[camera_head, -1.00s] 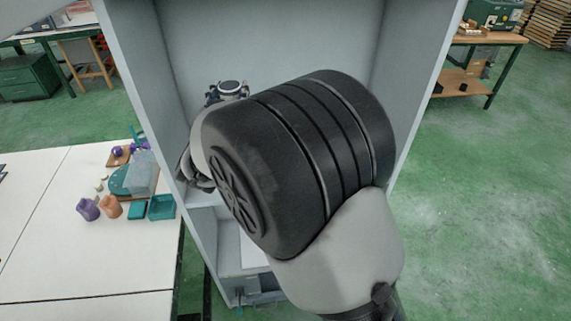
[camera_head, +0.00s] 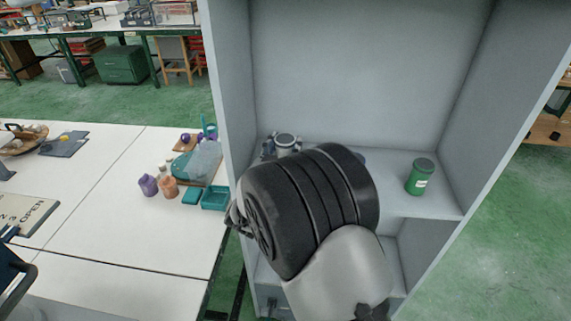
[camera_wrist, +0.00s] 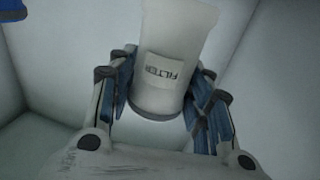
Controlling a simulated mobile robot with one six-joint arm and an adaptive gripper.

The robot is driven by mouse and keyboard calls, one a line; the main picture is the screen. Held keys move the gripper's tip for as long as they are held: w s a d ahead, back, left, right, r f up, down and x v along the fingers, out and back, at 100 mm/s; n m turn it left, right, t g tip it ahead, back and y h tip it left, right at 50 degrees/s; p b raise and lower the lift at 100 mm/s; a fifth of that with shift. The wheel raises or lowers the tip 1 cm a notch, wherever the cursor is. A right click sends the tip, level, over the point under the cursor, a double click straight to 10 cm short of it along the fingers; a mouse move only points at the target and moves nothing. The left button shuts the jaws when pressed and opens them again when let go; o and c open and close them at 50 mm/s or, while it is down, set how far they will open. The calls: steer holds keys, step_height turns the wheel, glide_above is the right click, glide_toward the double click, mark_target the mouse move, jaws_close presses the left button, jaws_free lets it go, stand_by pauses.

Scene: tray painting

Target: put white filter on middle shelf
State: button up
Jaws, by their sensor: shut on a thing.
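The white filter (camera_wrist: 178,35) is a pale cylinder with a printed label that reads FILTER upside down in the wrist view. My gripper (camera_wrist: 166,78) is shut on it, with a blue-padded finger on each side. Pale grey panels surround them in the wrist view. In the head view the filter is hidden, and my large black arm joint covers much of the cabinet's left part. The grey cabinet (camera_head: 355,70) has a shelf (camera_head: 395,195) that shows to the right of my arm. I cannot tell whether the filter touches a surface.
A green can (camera_head: 421,177) stands at the right on that shelf. A white table (camera_head: 100,235) on the left holds purple and orange bottles (camera_head: 149,185) and a teal tray (camera_head: 214,198). A blue thing (camera_wrist: 12,8) shows in the wrist view's corner. Green floor lies right of the cabinet.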

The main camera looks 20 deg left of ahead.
steer(key=shift+f+b, duration=0.75)
steer(key=shift+f, duration=1.4)
steer(key=shift+f, duration=0.2)
steer(key=o, duration=1.1)
